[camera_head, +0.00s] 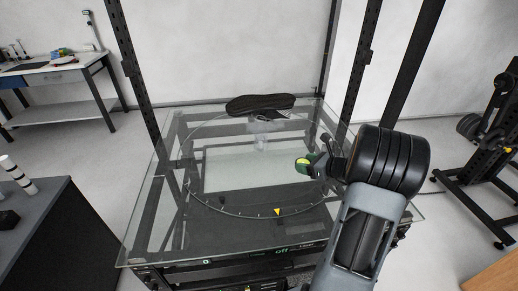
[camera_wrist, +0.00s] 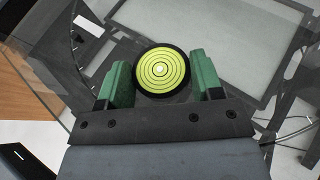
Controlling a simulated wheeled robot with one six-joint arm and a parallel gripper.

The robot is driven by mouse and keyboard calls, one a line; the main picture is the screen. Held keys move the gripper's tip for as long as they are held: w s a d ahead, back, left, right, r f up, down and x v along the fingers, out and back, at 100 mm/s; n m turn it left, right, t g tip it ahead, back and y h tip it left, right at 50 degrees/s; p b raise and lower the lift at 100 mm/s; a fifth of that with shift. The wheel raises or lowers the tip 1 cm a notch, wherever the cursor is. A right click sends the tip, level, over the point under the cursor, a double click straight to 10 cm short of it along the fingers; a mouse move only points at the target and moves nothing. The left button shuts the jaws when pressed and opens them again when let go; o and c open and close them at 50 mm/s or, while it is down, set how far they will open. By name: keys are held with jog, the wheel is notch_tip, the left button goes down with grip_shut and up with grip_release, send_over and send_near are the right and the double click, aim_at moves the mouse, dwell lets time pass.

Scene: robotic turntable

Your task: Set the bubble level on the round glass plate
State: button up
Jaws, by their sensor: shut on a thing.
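The bubble level (camera_wrist: 161,70) is a round disc with a yellow-green face, dark rings and a black rim. My gripper (camera_wrist: 160,80) is shut on it, with a green finger on each side in the wrist view. In the head view the bubble level (camera_head: 301,163) shows as a small green-yellow disc at the tip of my gripper (camera_head: 308,166). The round glass plate (camera_head: 236,216) is a clear disc with a marked rim on the glass-topped frame. My gripper appears over the plate's right part. I cannot tell the height of the level above the glass.
A black dark-textured object (camera_head: 260,103) lies at the back of the glass top. Dark upright posts (camera_head: 137,80) stand at the back left and right. A yellow triangular mark (camera_head: 277,212) sits at the plate's front rim. The middle of the plate looks clear.

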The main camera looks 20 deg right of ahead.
jog(key=s+a+p+x, duration=0.1)
jog(key=a+p+x, duration=0.1)
jog(key=x, duration=0.9)
send_over(270, 180)
jog(key=f, duration=0.4)
jog(key=shift+s+d+f, duration=0.1)
jog(key=shift+s+d, duration=0.1)
jog(key=shift+d, duration=0.15)
jog(key=shift+w+a+f, duration=0.15)
jog(key=shift+f, duration=0.15)
notch_tip(270, 180, down, 3)
jog(key=shift+w+a+r+p, duration=0.1)
jog(key=shift+w+r+p, duration=0.05)
jog(key=shift+p, duration=0.35)
jog(key=shift+f, duration=0.45)
jog(key=shift+f, duration=0.1)
jog(key=o, duration=1)
jog(key=shift+c, duration=0.2)
